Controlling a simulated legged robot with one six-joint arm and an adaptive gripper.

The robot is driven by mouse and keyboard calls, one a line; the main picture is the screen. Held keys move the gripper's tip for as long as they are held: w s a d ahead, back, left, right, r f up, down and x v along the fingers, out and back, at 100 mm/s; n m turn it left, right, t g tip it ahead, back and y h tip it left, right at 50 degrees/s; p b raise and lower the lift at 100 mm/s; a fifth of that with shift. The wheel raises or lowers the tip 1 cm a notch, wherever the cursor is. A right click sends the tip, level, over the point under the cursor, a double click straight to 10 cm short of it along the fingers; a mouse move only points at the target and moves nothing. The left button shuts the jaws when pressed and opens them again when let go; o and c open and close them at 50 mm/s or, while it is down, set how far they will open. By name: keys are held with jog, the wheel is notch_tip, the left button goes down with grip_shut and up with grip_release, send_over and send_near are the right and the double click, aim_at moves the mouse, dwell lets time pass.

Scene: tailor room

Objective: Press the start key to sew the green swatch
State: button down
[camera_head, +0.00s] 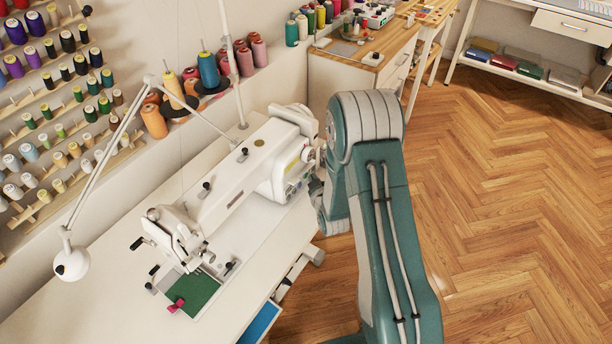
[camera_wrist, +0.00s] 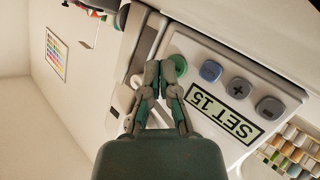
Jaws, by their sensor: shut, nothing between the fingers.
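The white sewing machine (camera_head: 230,180) stands on the white table in the head view. The green swatch (camera_head: 197,289) lies flat near its needle end, with a pink piece (camera_head: 176,305) at its left edge. In the wrist view, a control panel fills the right side, with a round green key (camera_wrist: 180,65) and a display (camera_wrist: 225,116) reading "SET 15". My gripper (camera_wrist: 163,68) is shut and empty. Its fingertips are right at the green key's left edge, overlapping it in the picture; I cannot tell whether they touch.
Beside the green key are a plain blue key (camera_wrist: 211,71), a plus key (camera_wrist: 239,88) and a minus key (camera_wrist: 270,107). A white lamp (camera_head: 72,262) and thread spools stand near the machine. The wooden floor (camera_head: 510,210) at the right is clear.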

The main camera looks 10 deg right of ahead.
jog(key=shift+s+d+f, duration=0.1)
jog(key=shift+s+d, duration=1.85)
jog(key=shift+d, duration=0.05)
